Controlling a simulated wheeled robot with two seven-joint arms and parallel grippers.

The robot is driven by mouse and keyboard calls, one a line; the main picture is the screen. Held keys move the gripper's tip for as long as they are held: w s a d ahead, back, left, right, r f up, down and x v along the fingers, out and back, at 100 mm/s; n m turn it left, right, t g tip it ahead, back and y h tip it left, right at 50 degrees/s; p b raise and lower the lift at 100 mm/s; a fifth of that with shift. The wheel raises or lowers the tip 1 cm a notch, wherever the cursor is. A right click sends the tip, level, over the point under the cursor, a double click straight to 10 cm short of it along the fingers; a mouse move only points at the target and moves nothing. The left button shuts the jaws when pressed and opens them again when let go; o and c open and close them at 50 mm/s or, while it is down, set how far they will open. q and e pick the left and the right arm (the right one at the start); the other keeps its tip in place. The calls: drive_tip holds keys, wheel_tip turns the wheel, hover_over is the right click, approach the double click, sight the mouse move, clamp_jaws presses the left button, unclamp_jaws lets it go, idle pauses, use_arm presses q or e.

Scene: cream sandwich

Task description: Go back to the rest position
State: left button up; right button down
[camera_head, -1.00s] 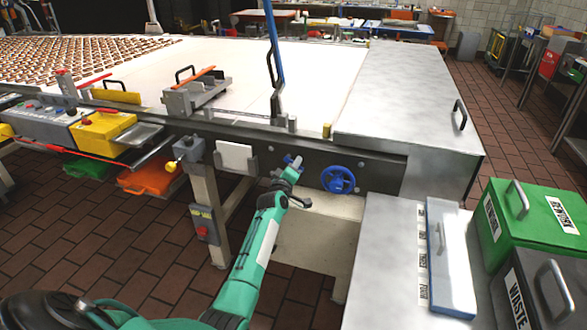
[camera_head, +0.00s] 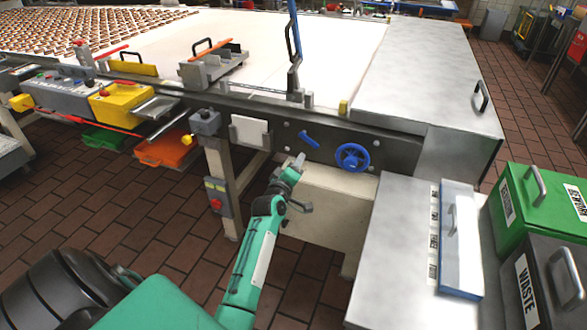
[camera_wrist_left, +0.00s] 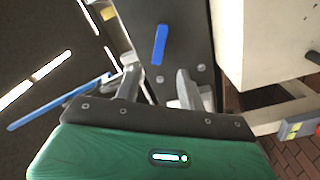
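My left gripper (camera_head: 293,168) is in front of the machine's dark side panel, a little below and left of a small blue lever (camera_head: 309,141). In the left wrist view my left gripper (camera_wrist_left: 158,88) has its two grey fingers apart with nothing between them. The blue lever (camera_wrist_left: 160,45) lies beyond the fingertips there, and a gap to it shows in the head view. My right gripper is in neither view.
A blue handwheel (camera_head: 352,157) sits right of the lever. A steel cabinet (camera_head: 395,235) with a blue-edged lid (camera_head: 460,240) and green (camera_head: 540,205) and grey (camera_head: 540,280) bins stand at the right. The tiled floor (camera_head: 110,210) is open at the left.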

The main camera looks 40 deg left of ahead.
use_arm(q)
drive_tip(key=shift+v, duration=0.85)
